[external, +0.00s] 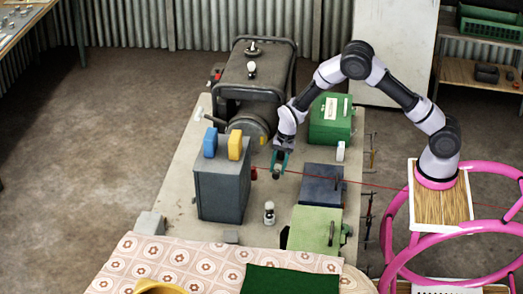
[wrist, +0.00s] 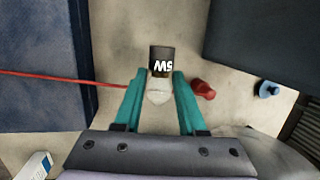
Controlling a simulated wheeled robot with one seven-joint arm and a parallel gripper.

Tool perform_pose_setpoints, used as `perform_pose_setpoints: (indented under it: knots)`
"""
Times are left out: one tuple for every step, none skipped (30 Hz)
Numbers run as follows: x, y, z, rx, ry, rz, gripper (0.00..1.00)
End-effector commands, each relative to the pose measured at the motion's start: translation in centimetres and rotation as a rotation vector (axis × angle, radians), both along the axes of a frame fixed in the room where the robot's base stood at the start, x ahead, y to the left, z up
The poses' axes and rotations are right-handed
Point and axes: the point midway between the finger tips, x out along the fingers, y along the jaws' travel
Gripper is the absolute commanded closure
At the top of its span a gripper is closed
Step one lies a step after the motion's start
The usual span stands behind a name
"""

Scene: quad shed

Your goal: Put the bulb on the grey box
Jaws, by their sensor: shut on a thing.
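My gripper (external: 279,166) (wrist: 154,90) has teal fingers and is shut on a bulb. In the wrist view, the held bulb's pale part (wrist: 158,96) lies between the fingertips, and a black part with white lettering (wrist: 162,61) sticks out beyond them. In the external view, only a small dark end of it shows below the fingers. The grey box (external: 222,192) stands tall to the left of my gripper, with a blue block (external: 210,142) and a yellow block (external: 234,146) on top. In the wrist view, the grey box (wrist: 262,30) fills the upper right corner.
A dark blue box (external: 322,184), light green box (external: 315,228) and green box (external: 331,122) line the right. A red object (wrist: 203,88) lies near the grey box.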

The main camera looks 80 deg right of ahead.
Motion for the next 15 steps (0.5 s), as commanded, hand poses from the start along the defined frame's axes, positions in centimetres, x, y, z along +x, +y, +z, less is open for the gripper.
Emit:
perform_pose_setpoints:
  knots:
    - [-0.1, 0.0, -1.1, 0.001, 0.003, 0.001, 1.00]
    - [-0.1, 0.0, -1.5, 0.001, 0.003, 0.002, 1.00]
    - [-0.1, 0.0, -2.1, 0.000, 0.002, 0.002, 1.00]
    - [0.0, 0.0, -2.5, 0.000, 0.002, 0.002, 1.00]
    - [0.0, 0.0, -2.7, 0.000, 0.000, 0.003, 1.00]
    - [0.0, 0.0, -2.9, 0.000, -0.001, 0.003, 1.00]
    - [0.0, 0.0, -3.1, 0.000, 0.000, 0.004, 1.00]
    - [0.0, 0.0, -3.3, 0.000, 0.000, 0.004, 1.00]
    - [0.0, 0.0, -3.7, -0.001, 0.000, 0.005, 1.00]
    - [0.0, 0.0, -4.0, -0.001, 0.001, 0.005, 1.00]
    - [0.0, 0.0, -4.3, -0.001, 0.001, 0.005, 1.00]
    - [0.0, 0.0, -4.9, 0.000, 0.001, 0.004, 1.00]
    - [0.0, 0.0, -5.4, 0.000, 0.002, 0.005, 1.00]
    - [-0.1, 0.1, -5.9, 0.000, 0.002, 0.005, 1.00]
    - [0.0, 0.0, -6.4, 0.000, 0.001, 0.005, 1.00]
